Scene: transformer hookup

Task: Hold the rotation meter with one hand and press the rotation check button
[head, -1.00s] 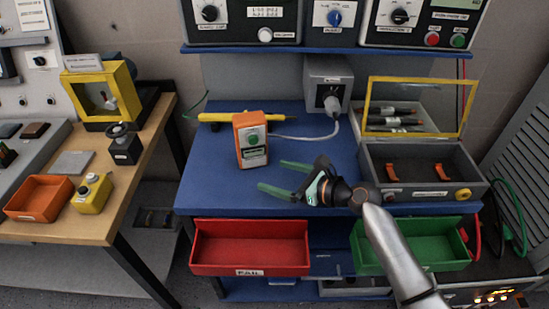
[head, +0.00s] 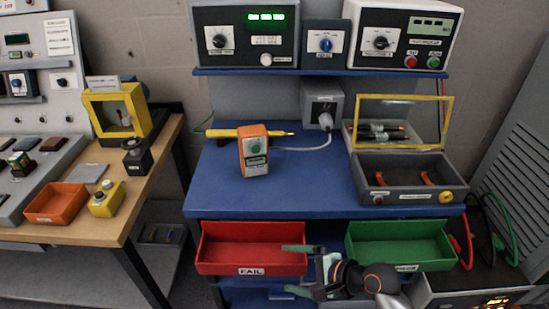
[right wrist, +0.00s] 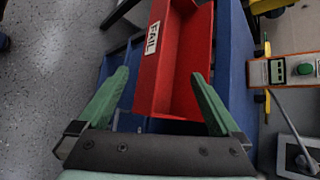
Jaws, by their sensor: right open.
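The rotation meter (head: 253,156) is an orange box with a pale face and a green round button (head: 256,148). It stands on the blue bench, with a white cable running to a grey socket box. In the right wrist view the meter (right wrist: 286,69) lies at the right edge. My right gripper (head: 292,270) is open and empty. It is low in front of the bench, between the red and green bins, apart from the meter. In the right wrist view its green fingers (right wrist: 157,95) are spread, with the red bin beyond them. My left gripper is not in view.
A red FAIL bin (head: 250,269) and a green bin (head: 400,266) sit under the bench front. A grey case (head: 408,190) with a yellow-framed lid stands at the right. A yellow tool (head: 230,132) lies behind the meter. The front of the blue bench top (head: 300,198) is clear.

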